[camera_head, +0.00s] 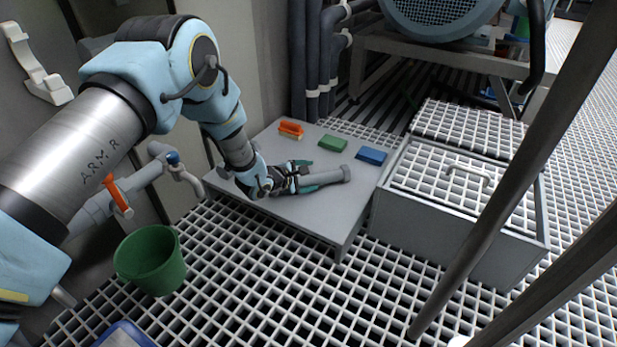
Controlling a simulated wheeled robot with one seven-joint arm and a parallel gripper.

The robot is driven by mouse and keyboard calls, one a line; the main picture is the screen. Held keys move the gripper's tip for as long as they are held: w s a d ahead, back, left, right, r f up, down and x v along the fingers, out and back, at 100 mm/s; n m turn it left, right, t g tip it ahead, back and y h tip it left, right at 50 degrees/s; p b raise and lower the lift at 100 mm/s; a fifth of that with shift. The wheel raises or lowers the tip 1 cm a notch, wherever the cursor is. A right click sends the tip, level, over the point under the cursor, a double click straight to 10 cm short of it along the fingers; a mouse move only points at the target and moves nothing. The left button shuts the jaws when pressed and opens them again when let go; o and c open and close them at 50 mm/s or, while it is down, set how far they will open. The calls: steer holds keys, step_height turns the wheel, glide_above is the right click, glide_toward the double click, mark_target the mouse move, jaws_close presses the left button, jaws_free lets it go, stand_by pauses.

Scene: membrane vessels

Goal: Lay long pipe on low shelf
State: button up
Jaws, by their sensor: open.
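The long pipe (326,177) is grey with a wider collar at its right end. It appears to lie on the low grey shelf (300,212), pointing right. Its left part is hidden behind my gripper. My gripper (307,178) is low over the middle of the shelf, with its teal fingers open on either side of the pipe. I cannot tell whether the fingers touch it.
An orange brush (290,129), a green block (332,143) and a blue block (371,155) lie along the shelf's back. A grey box with a grating lid (450,185) stands close right. A green bucket (151,262) and a valved pipe (130,188) are at left.

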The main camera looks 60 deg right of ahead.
steer(key=p+v, duration=0.5)
steer(key=v, duration=0.7)
